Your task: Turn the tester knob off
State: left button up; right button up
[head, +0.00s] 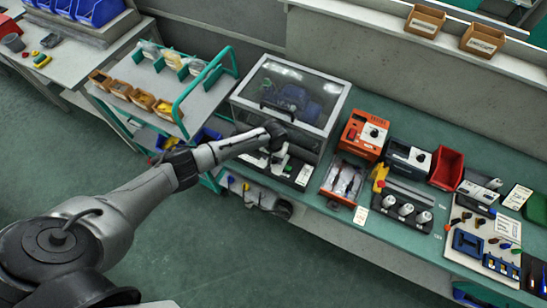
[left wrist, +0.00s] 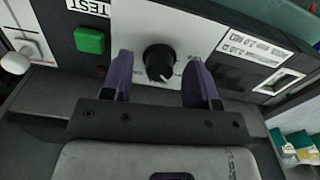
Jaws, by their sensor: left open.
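The tester (head: 318,118) has a clear hood, and its control panel faces the front of the green bench. In the left wrist view, the black round tester knob (left wrist: 159,61) sits on a light panel, its white pointer mark toward the lower edge of the picture. My left gripper (left wrist: 160,84) is open, with one purple finger on each side of the knob and a visible gap to both. In the head view, my left gripper (head: 277,160) is at the panel, and my arm hides the knob. My right gripper is not in view.
A green square button (left wrist: 89,40) is left of the knob, and a white-knobbed lever (left wrist: 15,62) is farther left. An orange unit (head: 364,134) and a red bin (head: 447,168) stand right of the tester. A green-framed cart (head: 205,100) stands to its left.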

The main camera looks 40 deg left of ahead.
pick_arm(q)
jog(key=shift+f, duration=0.25)
jog(key=c, duration=0.9)
